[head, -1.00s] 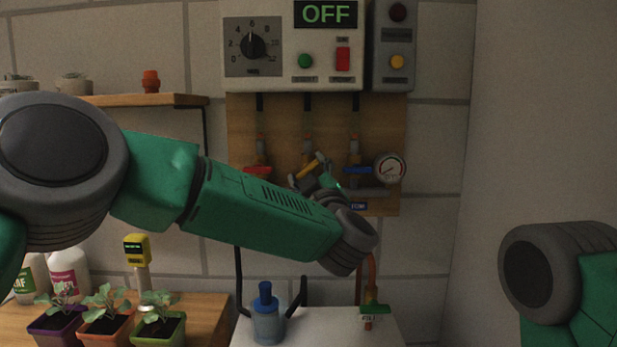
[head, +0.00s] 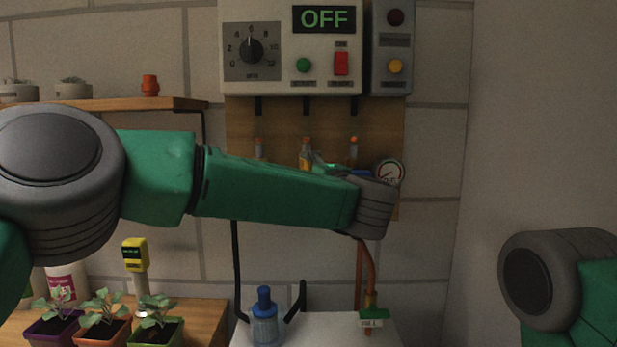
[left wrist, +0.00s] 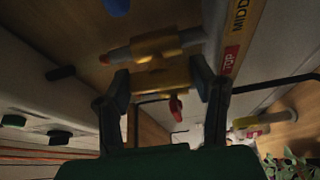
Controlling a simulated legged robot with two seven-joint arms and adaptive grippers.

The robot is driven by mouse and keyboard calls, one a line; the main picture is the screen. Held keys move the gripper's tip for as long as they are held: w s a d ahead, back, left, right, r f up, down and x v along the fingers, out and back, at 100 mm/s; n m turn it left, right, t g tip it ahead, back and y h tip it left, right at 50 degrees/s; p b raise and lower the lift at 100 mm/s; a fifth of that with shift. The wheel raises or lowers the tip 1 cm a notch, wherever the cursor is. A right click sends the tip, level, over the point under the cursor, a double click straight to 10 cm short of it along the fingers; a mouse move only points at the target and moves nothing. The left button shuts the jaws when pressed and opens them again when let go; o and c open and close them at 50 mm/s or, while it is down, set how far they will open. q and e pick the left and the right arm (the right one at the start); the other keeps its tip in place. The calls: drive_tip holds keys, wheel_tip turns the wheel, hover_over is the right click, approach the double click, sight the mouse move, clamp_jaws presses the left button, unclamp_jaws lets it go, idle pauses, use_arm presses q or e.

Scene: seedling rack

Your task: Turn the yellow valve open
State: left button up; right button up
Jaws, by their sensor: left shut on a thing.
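The yellow valve (left wrist: 155,45) is in the middle of the left wrist view, with its yellow handle (left wrist: 162,75) between the two fingers of my left gripper (left wrist: 162,88). The gripper is shut on this handle. In the head view my left gripper (head: 322,163) is partly visible at the middle pipe, and my forearm hides the yellow handle. A red handle (left wrist: 176,108) shows beyond the yellow one in the wrist view, and a blue handle (left wrist: 117,5) is at its top edge. My right gripper is out of view; only part of that arm shows.
The control box (head: 292,75) above reads OFF. A pressure gauge (head: 389,172) sits right beside my left wrist. Potted seedlings (head: 103,318) stand at lower left.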

use_arm(q)
drive_tip(key=shift+d+f+n, duration=0.1)
drive_tip(key=shift+f+n, duration=0.2)
drive_tip(key=shift+n, duration=0.1)
drive_tip(key=o, duration=1.2)
drive_tip(key=shift+c, duration=0.2)
drive_tip(key=shift+r, duration=0.1)
drive_tip(key=v, duration=1.1)
drive_tip(key=shift+s+d, duration=0.25)
drive_tip(key=shift+s, duration=0.1)
